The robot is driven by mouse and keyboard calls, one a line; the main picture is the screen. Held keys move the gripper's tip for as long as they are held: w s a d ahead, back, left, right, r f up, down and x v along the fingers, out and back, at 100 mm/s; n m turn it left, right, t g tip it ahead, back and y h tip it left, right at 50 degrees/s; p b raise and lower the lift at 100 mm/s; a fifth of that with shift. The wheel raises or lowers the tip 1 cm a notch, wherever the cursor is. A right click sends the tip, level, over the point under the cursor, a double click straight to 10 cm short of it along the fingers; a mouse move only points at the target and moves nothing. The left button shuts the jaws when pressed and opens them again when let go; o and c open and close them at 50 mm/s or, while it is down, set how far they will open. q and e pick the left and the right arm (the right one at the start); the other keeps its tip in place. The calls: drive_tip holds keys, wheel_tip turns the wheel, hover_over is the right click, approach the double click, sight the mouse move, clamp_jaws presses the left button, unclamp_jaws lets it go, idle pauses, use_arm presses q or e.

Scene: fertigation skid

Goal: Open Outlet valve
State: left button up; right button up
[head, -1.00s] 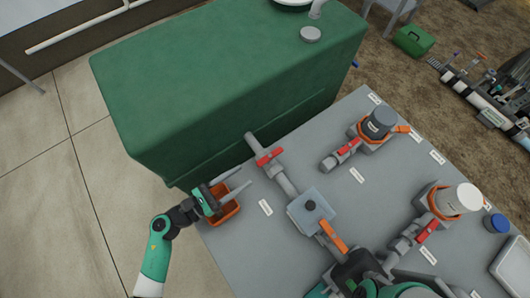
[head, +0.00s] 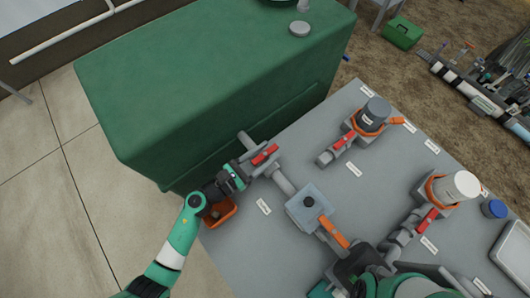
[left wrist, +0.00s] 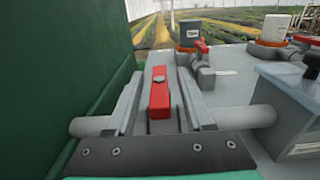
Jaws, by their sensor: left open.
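A red valve handle (head: 265,154) sits on the grey pipe beside the green tank. It also shows in the left wrist view (left wrist: 160,92), lying along the view between my fingers. My left gripper (head: 254,162) is open, with one finger on each side of this handle. In the left wrist view the fingers (left wrist: 158,85) are apart, with gaps beside the handle; contact cannot be told. An orange handle (head: 334,232) is on the same pipe line, past a grey box (head: 308,205). The labels are too small to read, so which valve is Outlet cannot be told.
The green tank (head: 210,75) stands close to my left gripper. An orange bin (head: 220,212) is below my left wrist. Other red handles (head: 342,142) (head: 427,219) are by the grey and white containers. The grey skid top (head: 250,245) is clear at lower left.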

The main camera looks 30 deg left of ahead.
use_arm(q)
clamp_jaws()
drive_tip(key=shift+d+n+t+y, duration=0.1)
drive_tip(key=shift+n+t+y, duration=0.25)
drive_tip(key=shift+y, duration=0.25)
drive_tip(key=n+y, duration=0.1)
drive_tip(key=y, duration=0.1)
drive_tip(key=n+t+y, duration=0.1)
drive_tip(key=n+y, duration=0.1)
drive_tip(key=y, duration=0.1)
drive_tip(key=shift+d+n+b, duration=0.1)
drive_tip(key=shift+n+b, duration=0.15)
drive_tip(key=shift+b, duration=0.05)
drive_tip(key=n+y, duration=0.2)
drive_tip(key=y, duration=0.1)
drive_tip(key=n+g+y, duration=0.1)
drive_tip(key=n+y, duration=0.1)
drive_tip(key=y, duration=0.2)
drive_tip(key=shift+n, duration=0.3)
drive_tip(key=shift+a+g+y, duration=0.2)
drive_tip(key=shift+g+y, duration=0.05)
drive_tip(key=shift+y, duration=0.25)
